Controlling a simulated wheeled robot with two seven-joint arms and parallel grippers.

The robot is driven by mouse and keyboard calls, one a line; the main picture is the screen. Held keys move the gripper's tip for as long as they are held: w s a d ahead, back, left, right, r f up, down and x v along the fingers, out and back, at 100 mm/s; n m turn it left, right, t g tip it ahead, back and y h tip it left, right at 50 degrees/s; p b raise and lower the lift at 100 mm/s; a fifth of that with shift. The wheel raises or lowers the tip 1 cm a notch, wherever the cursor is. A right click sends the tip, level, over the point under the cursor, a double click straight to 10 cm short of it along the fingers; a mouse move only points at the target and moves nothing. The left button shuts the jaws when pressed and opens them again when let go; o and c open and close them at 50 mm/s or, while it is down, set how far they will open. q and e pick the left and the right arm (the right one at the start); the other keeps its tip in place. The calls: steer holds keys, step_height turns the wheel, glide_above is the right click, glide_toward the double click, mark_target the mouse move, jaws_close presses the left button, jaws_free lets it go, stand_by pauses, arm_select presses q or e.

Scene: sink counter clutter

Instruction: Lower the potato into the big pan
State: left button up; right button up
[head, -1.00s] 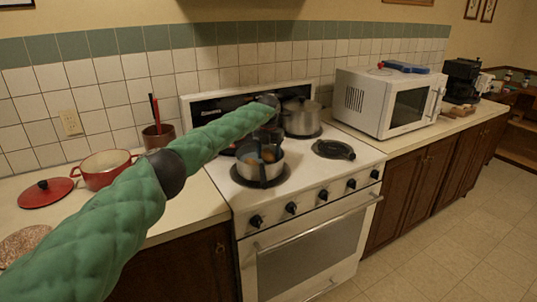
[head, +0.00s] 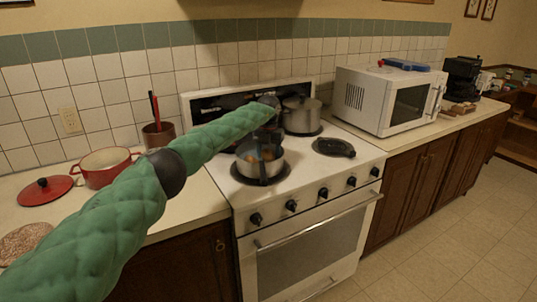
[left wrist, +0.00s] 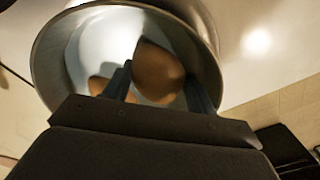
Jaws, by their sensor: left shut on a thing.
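A steel pan (head: 262,171) stands on the front left burner of the stove. My left gripper (head: 263,151) reaches down into its opening from above. In the left wrist view, a brown potato (left wrist: 160,72) is between the two fingers, which are shut on it. The pan's shiny inner wall (left wrist: 92,45) surrounds the potato in that view. Another brown piece (left wrist: 98,86) shows beside the left finger, partly hidden. Whether the held potato touches the pan's bottom cannot be told. My right gripper is in neither view.
A larger lidded pot (head: 301,116) stands on the back right burner, close to my left forearm. The front right burner (head: 334,147) holds a flat dark item. A red pot (head: 104,170) and a red lid (head: 45,190) are on the left counter. A microwave (head: 387,100) stands at the right.

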arm_select(q)
steer(key=o, duration=1.1)
steer(key=shift+o, duration=0.2)
